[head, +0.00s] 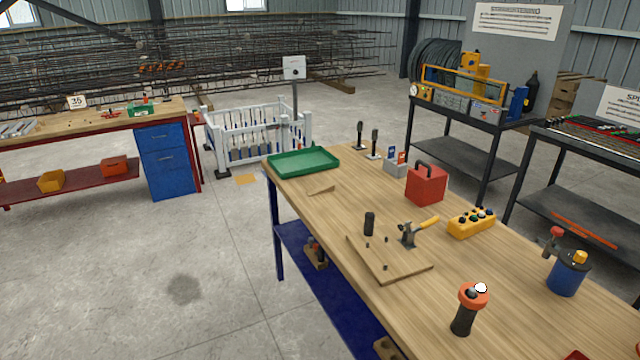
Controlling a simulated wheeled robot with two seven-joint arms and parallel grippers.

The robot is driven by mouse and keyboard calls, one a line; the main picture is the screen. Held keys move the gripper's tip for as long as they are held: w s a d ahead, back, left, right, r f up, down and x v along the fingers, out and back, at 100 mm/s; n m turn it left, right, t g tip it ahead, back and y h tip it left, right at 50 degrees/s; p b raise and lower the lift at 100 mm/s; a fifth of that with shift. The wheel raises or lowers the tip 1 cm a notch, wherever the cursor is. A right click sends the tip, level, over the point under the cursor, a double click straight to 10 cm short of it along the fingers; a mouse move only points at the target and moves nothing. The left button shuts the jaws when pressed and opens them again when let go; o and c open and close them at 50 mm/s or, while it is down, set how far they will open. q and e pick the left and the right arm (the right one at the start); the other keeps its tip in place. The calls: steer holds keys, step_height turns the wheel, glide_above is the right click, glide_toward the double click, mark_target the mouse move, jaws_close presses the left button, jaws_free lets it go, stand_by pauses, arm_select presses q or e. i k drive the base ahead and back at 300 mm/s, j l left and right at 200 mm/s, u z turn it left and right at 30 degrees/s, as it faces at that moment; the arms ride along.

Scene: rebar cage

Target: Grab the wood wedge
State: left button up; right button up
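The wood wedge (321,190) appears to be the small thin light-brown piece lying on the wooden workbench top (340,212). It lies just in front of the green tray (303,172), near the bench's left edge, and is apart from the tray. Its colour is close to that of the bench top. Neither of my grippers shows in the head view.
A wooden board with pegs (400,272), a yellow-handled clamp (410,235), a red box (426,186) and a yellow button box (471,223) stand on the bench. A black-and-orange tool (467,310) stands nearer. Open concrete floor (200,250) lies left of the bench.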

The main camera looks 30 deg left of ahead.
mark_target(329, 187)
steer(key=i+j+z, duration=0.2)
steer(key=j, duration=0.35)
steer(key=i+j+z, duration=0.15)
steer(key=j, duration=0.45)
steer(key=j+z, duration=0.2)
steer(key=j, duration=0.4)
steer(key=i+j+z, duration=0.15)
steer(key=j, duration=0.45)
